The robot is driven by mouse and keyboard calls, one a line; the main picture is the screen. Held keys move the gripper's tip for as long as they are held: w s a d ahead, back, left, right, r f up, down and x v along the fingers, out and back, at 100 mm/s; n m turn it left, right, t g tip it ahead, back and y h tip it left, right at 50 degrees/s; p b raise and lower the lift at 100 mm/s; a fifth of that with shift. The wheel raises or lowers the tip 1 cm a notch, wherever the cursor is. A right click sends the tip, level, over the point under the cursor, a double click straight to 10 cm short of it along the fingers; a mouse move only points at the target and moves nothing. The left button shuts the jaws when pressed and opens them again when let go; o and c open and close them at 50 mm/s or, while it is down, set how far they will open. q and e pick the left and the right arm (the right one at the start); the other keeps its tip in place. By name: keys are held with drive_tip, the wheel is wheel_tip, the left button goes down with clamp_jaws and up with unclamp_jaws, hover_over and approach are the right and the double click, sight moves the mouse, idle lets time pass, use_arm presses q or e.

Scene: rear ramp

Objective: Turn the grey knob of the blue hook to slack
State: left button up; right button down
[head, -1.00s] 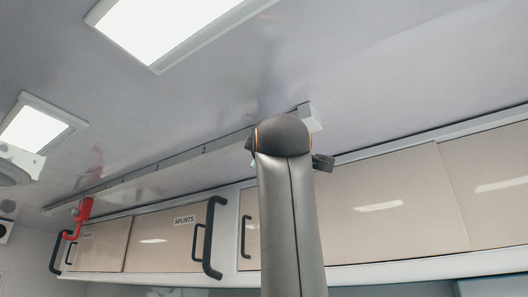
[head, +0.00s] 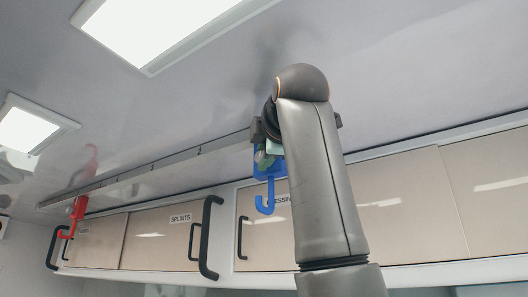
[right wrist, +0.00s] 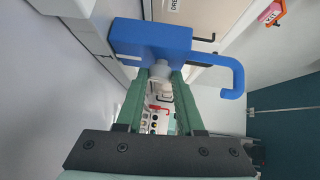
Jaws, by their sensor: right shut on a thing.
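The blue hook (head: 267,192) hangs from the ceiling rail, partly hidden behind my right arm in the head view. In the right wrist view its blue block (right wrist: 150,38) is at the top, with the hook's curved end reaching right. The grey knob (right wrist: 161,70) sticks out of the block towards the wrist camera. My right gripper (right wrist: 160,82) has its green fingers on either side of the knob, shut on it. In the head view the right gripper (head: 266,156) is at the hook's block, mostly behind the arm. My left gripper is not in view.
A red hook (head: 77,212) hangs farther left on the ceiling rail (head: 150,173). Overhead cabinets (head: 160,240) with black handles (head: 210,238) line the wall close behind the hook. Ceiling lights (head: 160,25) are above. Open air lies between the two hooks.

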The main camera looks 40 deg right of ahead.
drive_tip(key=c, duration=0.5)
unclamp_jaws()
drive_tip(key=shift+c, duration=0.2)
drive_tip(key=b+v, duration=0.4)
drive_tip(key=v, duration=0.8)
drive_tip(key=shift+s, duration=0.25)
